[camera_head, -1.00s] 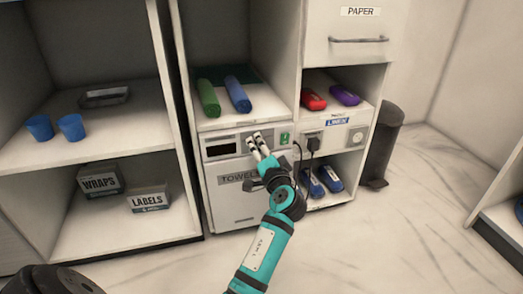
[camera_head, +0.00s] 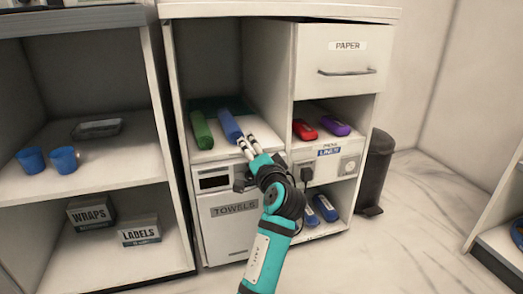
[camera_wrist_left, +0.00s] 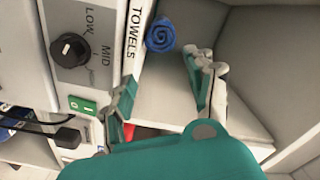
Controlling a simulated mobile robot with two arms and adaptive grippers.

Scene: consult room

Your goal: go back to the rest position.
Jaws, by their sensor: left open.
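My left gripper (camera_head: 247,146) shows in the head view in front of the open compartment above the towel warmer (camera_head: 222,212). Its two pale fingers are apart, with nothing between them. In the left wrist view the fingers (camera_wrist_left: 163,88) are also spread and empty. A rolled blue towel (camera_head: 230,126) lies just beyond the fingertips, beside a rolled green towel (camera_head: 202,130). The blue towel's end (camera_wrist_left: 161,36) also shows in the left wrist view. Whether a fingertip touches it I cannot tell. My right gripper is not in view.
The cabinet's side wall (camera_head: 270,75) and a dial (camera_wrist_left: 69,49) are close to the gripper. A black plug (camera_head: 306,174) and its cable are to its right. Blue cups (camera_head: 64,160) stand on the left shelf. A dark bin (camera_head: 375,175) stands right; the floor before it is clear.

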